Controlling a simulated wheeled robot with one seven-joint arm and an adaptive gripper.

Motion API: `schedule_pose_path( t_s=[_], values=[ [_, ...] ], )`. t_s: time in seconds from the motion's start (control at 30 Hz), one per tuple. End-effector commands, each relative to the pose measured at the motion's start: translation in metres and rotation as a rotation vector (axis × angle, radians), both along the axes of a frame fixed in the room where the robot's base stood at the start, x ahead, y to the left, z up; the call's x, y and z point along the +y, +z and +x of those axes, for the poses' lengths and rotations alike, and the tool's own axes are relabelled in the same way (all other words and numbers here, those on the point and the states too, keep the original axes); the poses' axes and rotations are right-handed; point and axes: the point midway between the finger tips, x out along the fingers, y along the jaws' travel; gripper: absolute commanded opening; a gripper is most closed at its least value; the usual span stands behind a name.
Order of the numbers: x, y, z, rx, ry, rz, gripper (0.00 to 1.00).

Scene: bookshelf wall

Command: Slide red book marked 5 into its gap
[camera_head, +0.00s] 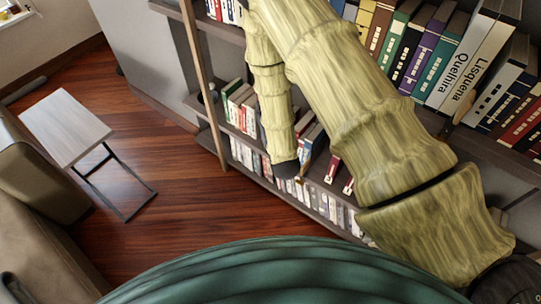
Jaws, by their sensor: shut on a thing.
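My arm comes up from the bottom right, bends at the top edge and runs down to a dark end in the middle of the view. My gripper (297,181) is small and partly hidden there, in front of the lower shelves. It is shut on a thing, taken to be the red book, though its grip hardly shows. A red book (333,169) with a white label stands just right of it at the shelf. Another red spine (348,186) shows beside my upper arm. No number 5 can be read, and the gap cannot be made out.
The bookshelf (480,146) carries several books, including a white one marked Lisquena (483,65). My thick arm covers much of the shelves. A small side table (66,127) and a sofa (35,190) stand at the left. The wooden floor (180,200) between is clear.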

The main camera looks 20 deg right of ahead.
Motion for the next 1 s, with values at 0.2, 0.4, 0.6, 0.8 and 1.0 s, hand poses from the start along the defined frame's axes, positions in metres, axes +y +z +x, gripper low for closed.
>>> schedule_pose_path(
  t_s=[0.2,0.4,0.6,0.8,1.0],
  values=[
    [-0.006,-0.034,0.009,-0.005,-0.068,-0.001,0.00],
    [-0.011,-0.060,0.020,-0.004,-0.135,0.000,0.00],
    [-0.014,-0.086,0.028,-0.004,-0.200,-0.001,0.00],
    [-0.019,-0.111,0.034,-0.004,-0.266,-0.002,0.00],
    [-0.023,-0.136,0.039,-0.003,-0.332,-0.002,0.00]
  ],
)
